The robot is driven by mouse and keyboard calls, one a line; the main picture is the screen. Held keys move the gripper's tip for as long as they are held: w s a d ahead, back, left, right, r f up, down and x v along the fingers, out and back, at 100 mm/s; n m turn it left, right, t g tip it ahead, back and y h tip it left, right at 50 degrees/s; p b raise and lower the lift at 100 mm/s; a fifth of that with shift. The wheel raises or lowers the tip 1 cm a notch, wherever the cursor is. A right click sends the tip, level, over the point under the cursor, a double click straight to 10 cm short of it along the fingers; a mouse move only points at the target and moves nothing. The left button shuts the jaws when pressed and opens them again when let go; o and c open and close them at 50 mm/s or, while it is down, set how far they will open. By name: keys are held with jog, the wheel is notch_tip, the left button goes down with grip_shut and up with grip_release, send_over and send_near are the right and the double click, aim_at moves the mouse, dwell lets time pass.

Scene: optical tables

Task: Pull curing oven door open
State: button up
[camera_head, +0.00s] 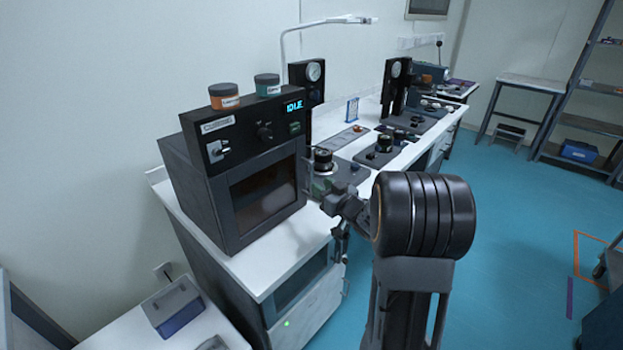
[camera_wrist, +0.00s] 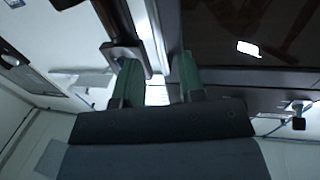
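The curing oven (camera_head: 205,190) is a dark box on a white bench, with a blue "IDLE" readout on its control panel. Its windowed door (camera_head: 262,198) looks closed. My gripper (camera_head: 325,190) is at the door's right edge, by the handle, which is mostly hidden behind it in the head view. In the wrist view my gripper (camera_wrist: 160,75) has its two green fingers apart. A pale upright bar, seemingly the door handle (camera_wrist: 150,35), runs down towards the gap between them. I cannot tell whether either finger touches it.
A grey-blue box (camera_head: 173,305) sits at front left. Blue floor (camera_head: 510,220) is open at right.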

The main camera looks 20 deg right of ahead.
aim_at(311, 179)
jog(key=shift+x, duration=2.9)
grip_shut()
